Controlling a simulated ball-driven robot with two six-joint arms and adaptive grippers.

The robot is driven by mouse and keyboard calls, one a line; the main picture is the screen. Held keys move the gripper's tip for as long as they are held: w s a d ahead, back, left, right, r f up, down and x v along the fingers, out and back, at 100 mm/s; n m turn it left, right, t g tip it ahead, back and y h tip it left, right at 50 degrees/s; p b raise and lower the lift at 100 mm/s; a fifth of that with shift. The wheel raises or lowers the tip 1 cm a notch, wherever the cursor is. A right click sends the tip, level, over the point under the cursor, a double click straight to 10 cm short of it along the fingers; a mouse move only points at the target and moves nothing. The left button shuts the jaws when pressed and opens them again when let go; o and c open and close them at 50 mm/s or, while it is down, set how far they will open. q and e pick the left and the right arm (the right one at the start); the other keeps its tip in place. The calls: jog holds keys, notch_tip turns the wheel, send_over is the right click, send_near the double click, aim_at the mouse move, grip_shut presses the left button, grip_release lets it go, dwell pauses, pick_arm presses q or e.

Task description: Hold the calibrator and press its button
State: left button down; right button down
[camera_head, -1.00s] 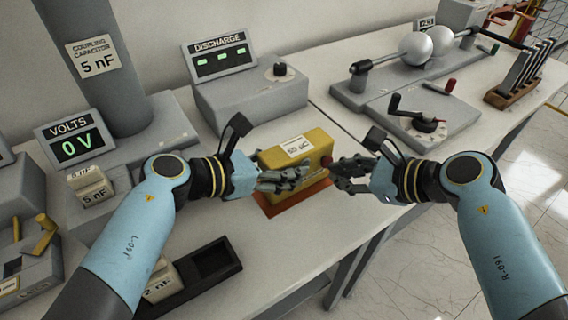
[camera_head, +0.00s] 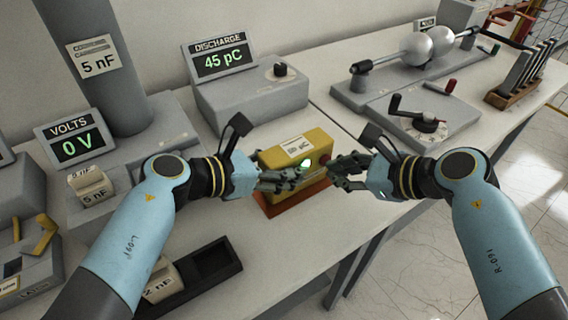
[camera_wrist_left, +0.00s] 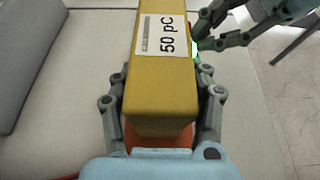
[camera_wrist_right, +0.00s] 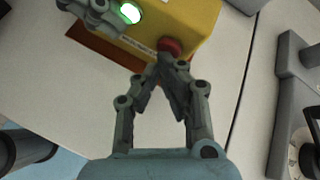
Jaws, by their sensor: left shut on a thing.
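The calibrator is a yellow box (camera_head: 288,156) with a white label, reading "50 pC" in the left wrist view (camera_wrist_left: 160,75). It stands over an orange-red mat (camera_head: 292,201). My left gripper (camera_head: 290,180) is shut on the box, one finger on each side in the left wrist view.
A discharge meter (camera_head: 222,57) reads "45 pC" and a volts meter (camera_head: 76,142) reads "0 V". A black tray (camera_head: 215,262) lies at the front. A crank unit (camera_head: 432,115) and spheres stand at the right. The table's front edge runs below my right arm.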

jog(key=shift+r, duration=0.1)
jog(key=shift+s+d, duration=0.25)
jog(key=shift+s, duration=0.2)
jog(key=shift+s+d, duration=0.9)
jog(key=shift+s, duration=0.3)
jog(key=shift+s+d, duration=0.9)
jog(key=shift+s, duration=0.3)
pick_arm(q)
jog(key=c, duration=0.5)
grip_release()
jog(key=shift+c, duration=0.2)
jog(key=shift+s+a, duration=0.1)
